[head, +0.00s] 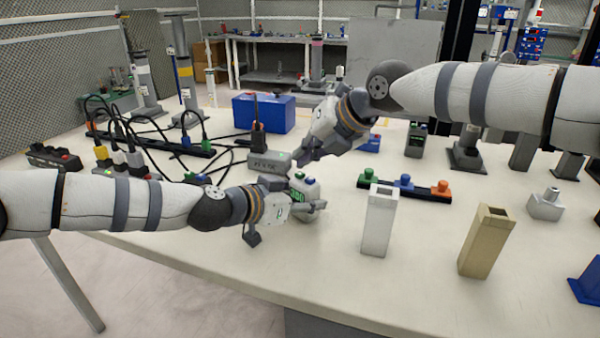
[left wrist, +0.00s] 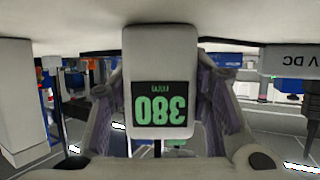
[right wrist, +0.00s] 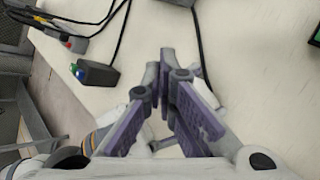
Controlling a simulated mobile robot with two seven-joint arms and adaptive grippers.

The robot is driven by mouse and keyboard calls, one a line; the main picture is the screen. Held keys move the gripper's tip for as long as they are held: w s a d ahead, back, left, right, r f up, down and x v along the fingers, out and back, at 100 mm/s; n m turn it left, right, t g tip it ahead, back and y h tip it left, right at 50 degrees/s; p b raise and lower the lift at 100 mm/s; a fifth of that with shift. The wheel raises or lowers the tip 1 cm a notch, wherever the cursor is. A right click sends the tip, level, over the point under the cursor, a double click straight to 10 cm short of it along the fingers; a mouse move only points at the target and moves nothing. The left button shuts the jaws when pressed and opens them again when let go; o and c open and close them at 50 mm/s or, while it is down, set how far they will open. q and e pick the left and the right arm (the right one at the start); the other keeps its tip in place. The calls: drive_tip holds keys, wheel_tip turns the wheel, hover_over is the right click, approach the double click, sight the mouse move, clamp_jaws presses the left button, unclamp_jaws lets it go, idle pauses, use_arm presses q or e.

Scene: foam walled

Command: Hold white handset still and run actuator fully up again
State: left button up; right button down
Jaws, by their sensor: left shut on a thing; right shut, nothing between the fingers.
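The white handset (head: 305,186) stands on the table with a green and a blue button on top. Its dark display reads 380 in green digits and appears upside down in the left wrist view (left wrist: 158,55). My left gripper (head: 308,207) is shut on the handset, one finger on each side. My right gripper (head: 298,159) is shut and empty, just above and beside the handset's buttons. In the right wrist view its fingertips (right wrist: 165,62) are together. I cannot tell which of the columns around is the actuator.
A grey box marked V DC (head: 268,162) sits behind the handset. A black button box (head: 196,179) and cables lie left. A blue case (head: 264,113) stands behind. A three-button strip (head: 404,187), a white column (head: 379,222) and a beige column (head: 486,242) stand right.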

sight(304, 176)
drive_tip(key=shift+r, duration=0.25)
drive_tip(key=shift+r, duration=2.4)
use_arm(q)
drive_tip(key=o, duration=1.3)
